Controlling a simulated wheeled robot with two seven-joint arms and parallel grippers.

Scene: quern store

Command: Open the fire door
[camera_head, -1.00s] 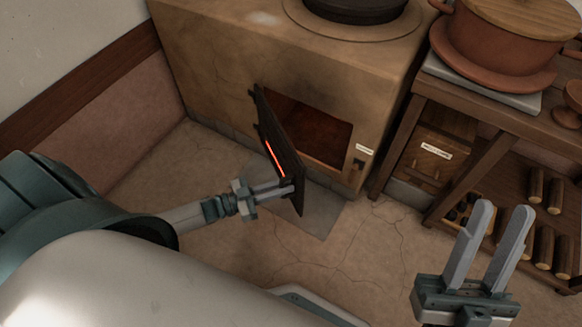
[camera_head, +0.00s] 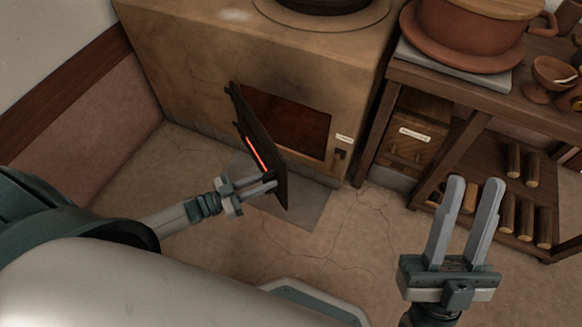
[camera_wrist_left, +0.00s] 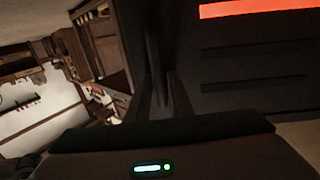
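The fire door (camera_head: 262,150) is a dark iron plate with a glowing orange slot. It stands swung well out from the left side of the stove's firebox opening (camera_head: 288,128). My left gripper (camera_head: 274,184) is at the door's lower outer face near its free edge. Its fingers are close together, but whether they are closed on a handle is hidden. In the left wrist view the door face (camera_wrist_left: 255,60) fills the right side, with the slot at the top. My right gripper (camera_head: 474,182) is open and empty, above the floor at the right.
The clay stove (camera_head: 200,75) has a small label and a latch piece (camera_head: 340,155) right of the opening. A wooden shelf table (camera_head: 440,82) stands to its right with a clay pot (camera_head: 458,38) on top and logs below. The floor before the stove is clear.

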